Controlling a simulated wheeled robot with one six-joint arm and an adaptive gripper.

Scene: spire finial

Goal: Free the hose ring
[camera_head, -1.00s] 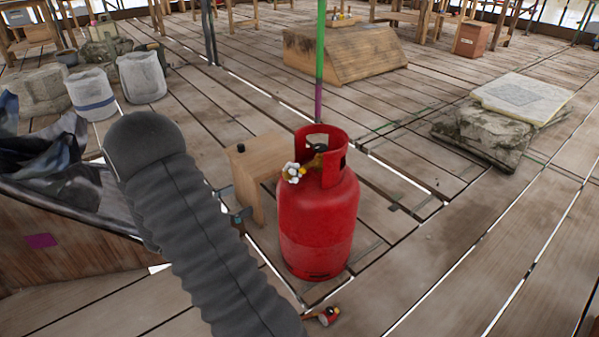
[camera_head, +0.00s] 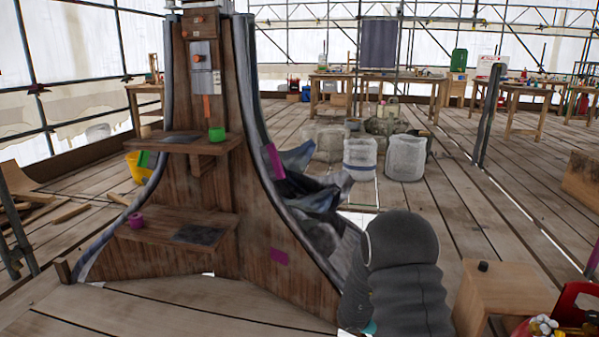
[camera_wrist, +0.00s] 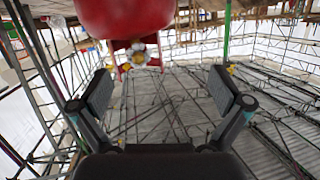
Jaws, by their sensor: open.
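I cannot make out a hose ring in either view. The red gas cylinder (camera_head: 576,304) is cut off at the lower right of the head view, with its white-and-yellow valve (camera_head: 541,326) at the bottom edge. In the wrist view the red cylinder (camera_wrist: 125,15) is at the top, with the valve (camera_wrist: 138,56) below it. My gripper (camera_wrist: 163,92) is open, its two dark fingers wide apart with nothing between them. The valve appears beyond the fingers, nearer the left one; the distance is unclear. My gripper is not visible in the head view.
A wooden spire (camera_head: 207,250) with two shelves stands at left, carrying a green roll (camera_head: 216,135) and a magenta roll (camera_head: 136,221). A small wooden stand (camera_head: 505,287) is beside the cylinder. Pale sacks (camera_head: 405,158) stand behind. Open plank floor lies at right.

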